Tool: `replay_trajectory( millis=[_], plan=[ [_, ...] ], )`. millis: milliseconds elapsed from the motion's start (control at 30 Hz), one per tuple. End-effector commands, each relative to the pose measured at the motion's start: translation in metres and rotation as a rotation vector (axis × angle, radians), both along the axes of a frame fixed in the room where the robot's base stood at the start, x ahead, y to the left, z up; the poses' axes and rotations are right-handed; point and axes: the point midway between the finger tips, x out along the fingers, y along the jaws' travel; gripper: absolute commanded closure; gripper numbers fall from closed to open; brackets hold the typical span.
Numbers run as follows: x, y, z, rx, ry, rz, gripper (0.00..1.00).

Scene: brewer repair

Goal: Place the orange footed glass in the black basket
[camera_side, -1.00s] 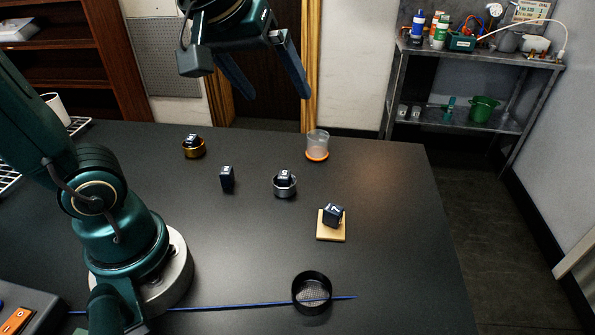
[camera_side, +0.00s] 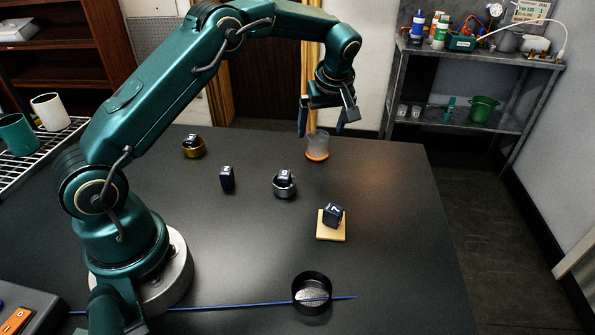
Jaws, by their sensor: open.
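The orange footed glass (camera_side: 317,147) stands upright near the back of the dark table, a clear cup on an orange base. The black basket (camera_side: 312,292), round with a mesh bottom, sits near the front of the table. My gripper (camera_side: 321,134) is open and points down at the glass. Nothing is held.
A block on a wooden coaster (camera_side: 331,232), a block in a silver cup (camera_side: 285,186), a standing dark block (camera_side: 228,179) and a block in a brass cup (camera_side: 193,148) are on the table. A blue rod (camera_side: 230,306) runs to the basket. A wire rack (camera_side: 40,150) with mugs stands at left.

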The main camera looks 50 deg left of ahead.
Motion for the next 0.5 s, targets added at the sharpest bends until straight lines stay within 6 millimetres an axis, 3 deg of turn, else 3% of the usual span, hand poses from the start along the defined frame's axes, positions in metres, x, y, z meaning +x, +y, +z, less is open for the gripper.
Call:
replay_trajectory(
  millis=[500],
  plan=[
    [0.006, 0.018, -0.050, -0.003, 0.011, 0.000, 0.05]
  ],
)
